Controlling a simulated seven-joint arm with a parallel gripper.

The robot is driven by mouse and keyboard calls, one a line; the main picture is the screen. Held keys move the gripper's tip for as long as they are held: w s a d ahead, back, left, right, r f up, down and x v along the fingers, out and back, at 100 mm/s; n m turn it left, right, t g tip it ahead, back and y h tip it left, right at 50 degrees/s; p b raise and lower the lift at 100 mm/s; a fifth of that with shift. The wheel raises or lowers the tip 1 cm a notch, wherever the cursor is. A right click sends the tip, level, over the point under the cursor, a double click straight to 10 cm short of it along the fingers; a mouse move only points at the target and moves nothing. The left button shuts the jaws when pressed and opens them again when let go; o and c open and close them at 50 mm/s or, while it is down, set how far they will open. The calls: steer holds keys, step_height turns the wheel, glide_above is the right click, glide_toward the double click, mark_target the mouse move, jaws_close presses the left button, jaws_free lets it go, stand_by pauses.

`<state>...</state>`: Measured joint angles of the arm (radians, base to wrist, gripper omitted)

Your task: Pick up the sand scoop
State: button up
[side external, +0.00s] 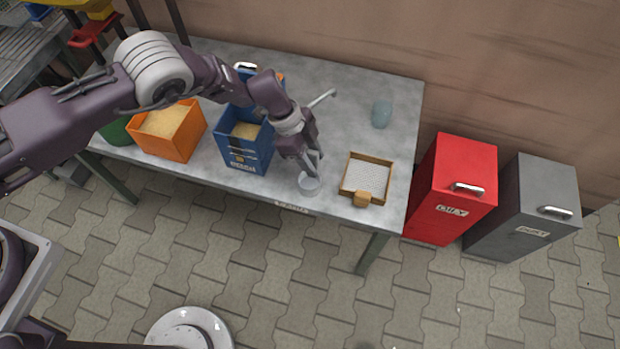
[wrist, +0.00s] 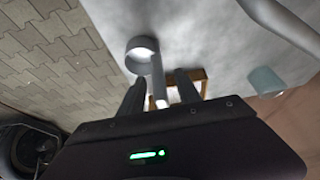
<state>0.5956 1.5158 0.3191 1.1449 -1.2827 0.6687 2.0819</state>
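The sand scoop (side external: 309,185) looks like a small grey round cup with a straight handle. It is near the front edge of the grey table, left of a wooden-framed sieve. In the wrist view the scoop's cup (wrist: 142,50) is beyond my fingertips and its pale handle runs back between them. My gripper (side external: 311,165) is low over the table at the handle. In the wrist view my gripper (wrist: 160,88) is open, with a finger on each side of the handle and visible gaps. Whether the handle rests on the table is unclear.
The wooden-framed sieve (side external: 367,177) is close on the right. A blue sand box (side external: 246,155) and an orange sand box (side external: 172,140) stand left. A grey bent bar (side external: 322,98) and a bluish object (side external: 381,114) are behind. Red (side external: 452,190) and grey (side external: 525,210) bins stand beyond the table's right end.

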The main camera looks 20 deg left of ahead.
jaws_close()
stand_by(1.4)
